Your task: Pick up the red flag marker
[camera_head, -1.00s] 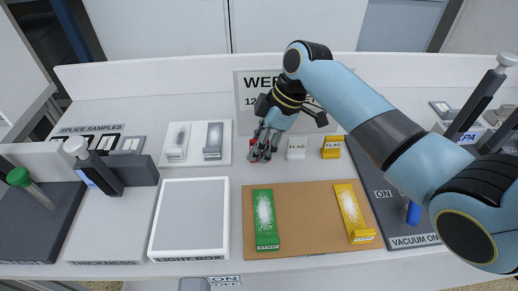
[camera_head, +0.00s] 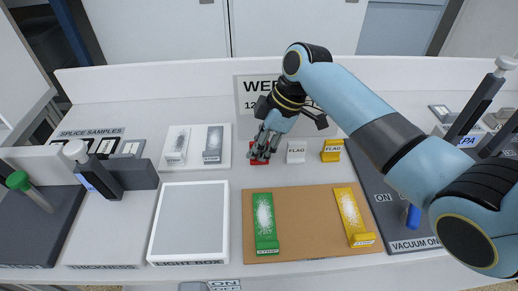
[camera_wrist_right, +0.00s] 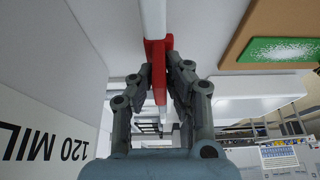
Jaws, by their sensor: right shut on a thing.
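The red flag marker (camera_head: 253,155) is at the left end of the row of flags on the white bench. My right gripper (camera_head: 262,151) is over it and covers much of it in the head view. In the right wrist view the red marker (camera_wrist_right: 159,65) sits between the two fingers of my right gripper (camera_wrist_right: 160,82), which are shut on it. I cannot tell whether the marker is touching the bench. My left gripper is not in view.
A white flag (camera_head: 296,151) and a yellow flag (camera_head: 332,150) stand just right of the gripper. A sign (camera_head: 247,117) stands behind. A brown board (camera_head: 300,222) with green and yellow strips lies in front, beside the lightbox (camera_head: 190,222). White bench shows between them.

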